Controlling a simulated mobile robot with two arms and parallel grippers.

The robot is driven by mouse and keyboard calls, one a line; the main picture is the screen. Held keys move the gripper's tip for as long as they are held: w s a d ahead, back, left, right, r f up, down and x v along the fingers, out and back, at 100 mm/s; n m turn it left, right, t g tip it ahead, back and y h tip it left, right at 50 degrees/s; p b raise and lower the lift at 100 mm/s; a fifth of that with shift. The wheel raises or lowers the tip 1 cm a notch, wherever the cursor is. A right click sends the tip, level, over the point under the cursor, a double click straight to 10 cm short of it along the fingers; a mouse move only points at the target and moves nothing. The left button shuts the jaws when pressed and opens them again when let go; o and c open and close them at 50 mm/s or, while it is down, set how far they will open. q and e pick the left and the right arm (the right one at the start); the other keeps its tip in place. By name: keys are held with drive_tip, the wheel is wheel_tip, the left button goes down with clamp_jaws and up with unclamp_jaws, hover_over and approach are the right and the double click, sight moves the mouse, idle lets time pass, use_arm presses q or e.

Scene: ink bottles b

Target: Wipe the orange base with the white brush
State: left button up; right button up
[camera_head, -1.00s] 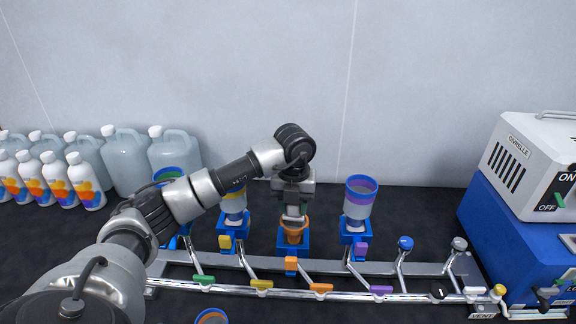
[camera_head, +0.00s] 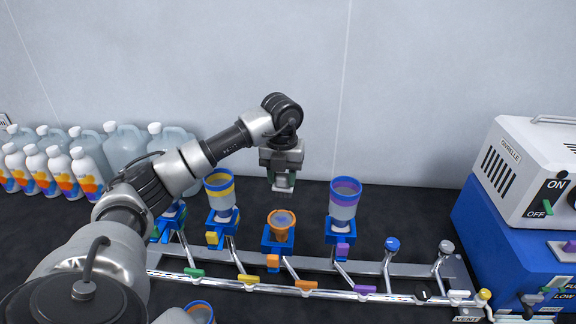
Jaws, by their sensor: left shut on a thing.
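The orange base (camera_head: 280,224) sits in a blue holder on the metal rail, with its cup top off and its grey inner face showing. My left gripper (camera_head: 283,180) is above and just behind it, pointing down, clear of the base. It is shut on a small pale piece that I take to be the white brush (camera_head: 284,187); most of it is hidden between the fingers. My right gripper is not in view.
A yellow-rimmed cup (camera_head: 220,190) stands left of the base and a purple-banded cup (camera_head: 344,200) stands right. The metal rail (camera_head: 400,273) with coloured valves runs in front. White bottles (camera_head: 60,168) and jugs stand at the left. A blue and white machine (camera_head: 510,225) is at the right.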

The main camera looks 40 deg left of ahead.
use_arm(q)
drive_tip(key=shift+w+a+r+p, duration=0.15)
drive_tip(key=shift+r+p, duration=0.15)
drive_tip(key=shift+r, duration=0.65)
drive_tip(key=shift+d, duration=0.2)
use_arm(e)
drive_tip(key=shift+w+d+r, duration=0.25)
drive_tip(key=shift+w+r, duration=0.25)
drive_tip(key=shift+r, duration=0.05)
use_arm(q)
drive_tip(key=shift+a, duration=0.2)
drive_tip(key=shift+d+g+p, duration=0.1)
drive_tip(key=shift+g+p, duration=0.2)
drive_tip(key=shift+p, duration=0.2)
drive_tip(key=shift+h+p, duration=0.3)
drive_tip(key=shift+p, duration=0.1)
drive_tip(key=shift+f+g, duration=0.4)
drive_tip(key=shift+g, duration=0.2)
drive_tip(key=shift+f, duration=0.15)
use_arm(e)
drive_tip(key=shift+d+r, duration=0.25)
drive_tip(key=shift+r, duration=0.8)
